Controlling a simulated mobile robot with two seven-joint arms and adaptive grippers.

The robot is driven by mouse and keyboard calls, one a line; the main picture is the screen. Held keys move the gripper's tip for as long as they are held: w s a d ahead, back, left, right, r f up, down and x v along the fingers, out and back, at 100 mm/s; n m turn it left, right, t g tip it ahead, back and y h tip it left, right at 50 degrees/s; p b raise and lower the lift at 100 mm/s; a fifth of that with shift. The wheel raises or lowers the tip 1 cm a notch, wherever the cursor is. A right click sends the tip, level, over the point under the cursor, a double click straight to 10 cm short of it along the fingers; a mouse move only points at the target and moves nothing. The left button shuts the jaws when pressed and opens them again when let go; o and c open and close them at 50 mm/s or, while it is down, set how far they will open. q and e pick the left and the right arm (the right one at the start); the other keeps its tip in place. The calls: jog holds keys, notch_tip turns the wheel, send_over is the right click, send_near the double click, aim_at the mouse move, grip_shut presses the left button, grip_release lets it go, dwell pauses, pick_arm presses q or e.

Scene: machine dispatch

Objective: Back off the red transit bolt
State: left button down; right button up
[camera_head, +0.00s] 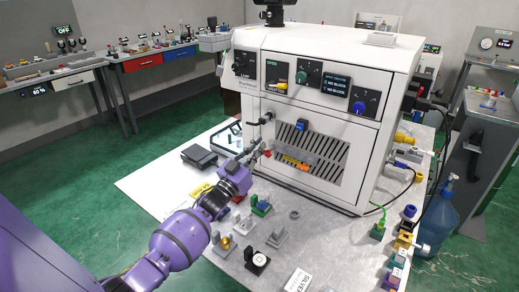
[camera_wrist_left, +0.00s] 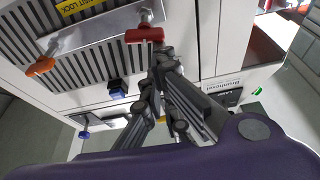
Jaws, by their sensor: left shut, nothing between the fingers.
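The red transit bolt (camera_wrist_left: 146,35) has a red cross-handle and sits at one end of a metal bar (camera_wrist_left: 100,30) on the white machine's slotted front panel. In the head view the red bolt (camera_head: 267,153) shows small beside my fingertips. My left gripper (camera_head: 256,150) is shut and empty, close in front of the panel. In the left wrist view its fingertips (camera_wrist_left: 162,58) come together right beside the red handle; whether they touch it I cannot tell. My right gripper is not in view.
A blue latch (camera_head: 301,126) juts from the panel above. A blue bottle (camera_head: 437,222) stands right.

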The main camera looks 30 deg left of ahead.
pick_arm(q)
jog(key=shift+a+n, duration=0.1)
jog(key=shift+n, duration=0.2)
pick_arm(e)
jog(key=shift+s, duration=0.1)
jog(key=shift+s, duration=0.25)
pick_arm(q)
jog(key=shift+f+n, duration=0.1)
jog(key=shift+n, duration=0.2)
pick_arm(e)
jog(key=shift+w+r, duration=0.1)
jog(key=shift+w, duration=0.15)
